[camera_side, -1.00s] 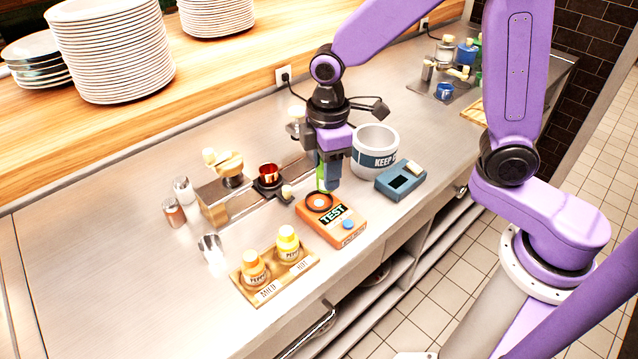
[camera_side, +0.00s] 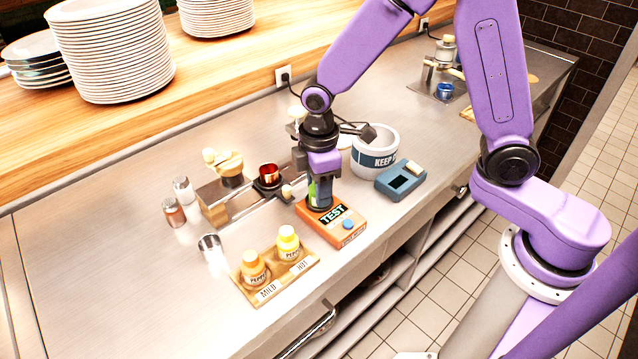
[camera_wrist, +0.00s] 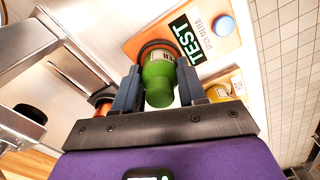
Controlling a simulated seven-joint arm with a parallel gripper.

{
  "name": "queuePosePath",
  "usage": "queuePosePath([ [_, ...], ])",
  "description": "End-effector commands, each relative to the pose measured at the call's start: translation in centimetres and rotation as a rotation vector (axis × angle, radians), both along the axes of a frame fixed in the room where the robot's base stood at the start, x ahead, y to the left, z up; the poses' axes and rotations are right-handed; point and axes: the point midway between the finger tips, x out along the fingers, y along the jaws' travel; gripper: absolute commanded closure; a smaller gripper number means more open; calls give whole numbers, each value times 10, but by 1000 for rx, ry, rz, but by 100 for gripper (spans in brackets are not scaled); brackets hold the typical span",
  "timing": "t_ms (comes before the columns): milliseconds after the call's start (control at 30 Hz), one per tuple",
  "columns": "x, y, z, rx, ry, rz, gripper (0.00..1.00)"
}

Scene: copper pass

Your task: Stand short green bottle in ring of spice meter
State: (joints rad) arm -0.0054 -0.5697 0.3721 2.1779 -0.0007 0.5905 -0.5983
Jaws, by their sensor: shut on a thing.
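The short green bottle (camera_wrist: 158,78) is between the two fingers of my gripper (camera_wrist: 156,88) in the wrist view, and the gripper is shut on it. The orange spice meter (camera_side: 341,232) lies on the counter with a TEST label and a blue button. In the side view my gripper (camera_side: 320,200) is right over the ring end of the meter. The dark ring (camera_wrist: 157,46) shows partly around the far end of the bottle in the wrist view. The bottle looks upright at the ring. The fingers hide most of the ring, so I cannot tell whether the bottle's base touches the meter.
A wooden rack (camera_side: 284,281) with two pepper bottles marked MILD and HOT stands in front. A blue device (camera_side: 401,181) and a round KEEP tub (camera_side: 375,150) are to the right.

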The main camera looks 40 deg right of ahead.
Motion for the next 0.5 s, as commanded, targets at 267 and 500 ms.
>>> queuePosePath([
  [267,0,0,0,0,0,0,34],
  [500,0,0,7,1,-2,0,34],
])
